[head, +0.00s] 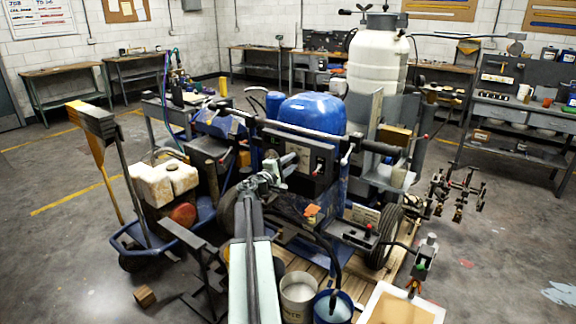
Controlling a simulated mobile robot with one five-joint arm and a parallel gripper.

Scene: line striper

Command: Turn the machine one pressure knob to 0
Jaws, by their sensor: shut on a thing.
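The line striping machine (312,112) stands in the middle of the head view, with a blue rounded cover and a dark control panel (322,168) on its near side. My arm reaches up from the bottom of the picture to this panel. My gripper (288,161) is at the panel's left part, shut on what looks like the pressure knob. The jaws hide most of the knob, so its pointer and setting cannot be read. A small light gauge or label with a red mark shows on the panel right of my gripper.
A black handlebar (250,121) crosses above the panel. Buckets (299,291) and a cream tray (402,305) stand low in front. A cart with white jugs (163,180) is at the left. Open floor lies at both sides.

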